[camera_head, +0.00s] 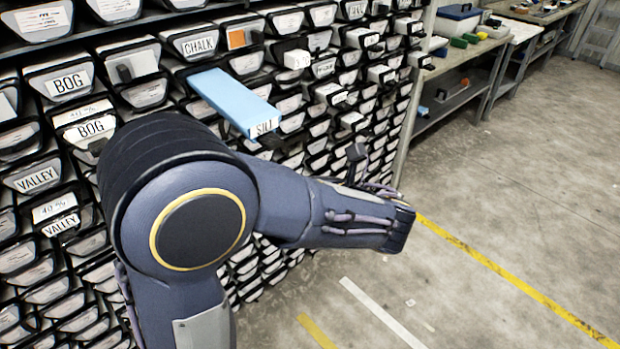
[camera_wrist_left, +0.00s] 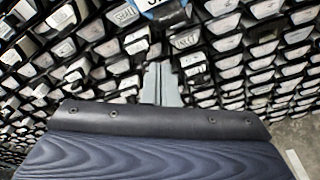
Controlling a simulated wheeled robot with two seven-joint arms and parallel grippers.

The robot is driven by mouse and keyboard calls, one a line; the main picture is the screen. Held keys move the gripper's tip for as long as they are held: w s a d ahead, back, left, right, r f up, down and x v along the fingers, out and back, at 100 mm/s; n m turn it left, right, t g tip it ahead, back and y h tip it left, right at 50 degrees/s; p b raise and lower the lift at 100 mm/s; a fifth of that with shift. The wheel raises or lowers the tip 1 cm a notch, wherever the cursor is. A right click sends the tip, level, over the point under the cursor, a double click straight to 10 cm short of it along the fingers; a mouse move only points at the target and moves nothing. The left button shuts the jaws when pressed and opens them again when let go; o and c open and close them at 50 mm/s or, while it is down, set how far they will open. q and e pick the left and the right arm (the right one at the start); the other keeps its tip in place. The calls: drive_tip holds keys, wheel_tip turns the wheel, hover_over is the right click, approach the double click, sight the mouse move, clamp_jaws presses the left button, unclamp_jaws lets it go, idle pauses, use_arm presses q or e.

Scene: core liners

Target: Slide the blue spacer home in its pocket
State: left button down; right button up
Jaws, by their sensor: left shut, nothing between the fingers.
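The blue spacer (camera_head: 232,98) is a long light-blue block that sticks well out of the rack in the head view, with a white label reading "SILT" and a dark tab under its front end. In the left wrist view, a sliver of the blue spacer (camera_wrist_left: 148,4) shows at the top edge, above a dark tab. My left gripper (camera_wrist_left: 163,68) shows there as two grey fingers shut together, empty, below the spacer's end. I cannot tell whether they touch it. In the head view my left arm covers part of the rack, and its fingers are not clearly visible. My right gripper is out of view.
The rack (camera_head: 82,83) holds many dark-framed, white-labelled pockets, some reading "BOG", "CHALK" and "VALLEY". Several white blocks (camera_head: 297,59) protrude right of the spacer. A workbench (camera_head: 455,75) stands at the back right. The concrete floor (camera_head: 500,200) is open at right.

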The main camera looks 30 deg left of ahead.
sight(275, 146)
use_arm(q)
drive_tip(key=shift+m+t+y, duration=0.7)
drive_tip(key=shift+m+t, duration=0.1)
drive_tip(key=shift+m, duration=0.1)
drive_tip(key=w+b, duration=0.1)
drive_tip(key=w+a+r+b, duration=0.1)
drive_tip(key=w+b, duration=0.1)
drive_tip(key=shift+w+a+r+b, duration=0.1)
drive_tip(key=shift+a+r+b, duration=0.2)
drive_tip(key=shift+r+b, duration=0.1)
drive_tip(key=shift+w+a+r, duration=0.1)
drive_tip(key=shift+w+a, duration=0.1)
drive_tip(key=shift+a, duration=0.3)
drive_tip(key=shift+w+a, duration=0.1)
drive_tip(key=shift+a, duration=0.05)
drive_tip(key=shift+r, duration=0.1)
drive_tip(key=shift+p+x, duration=0.3)
drive_tip(key=shift+x, duration=0.85)
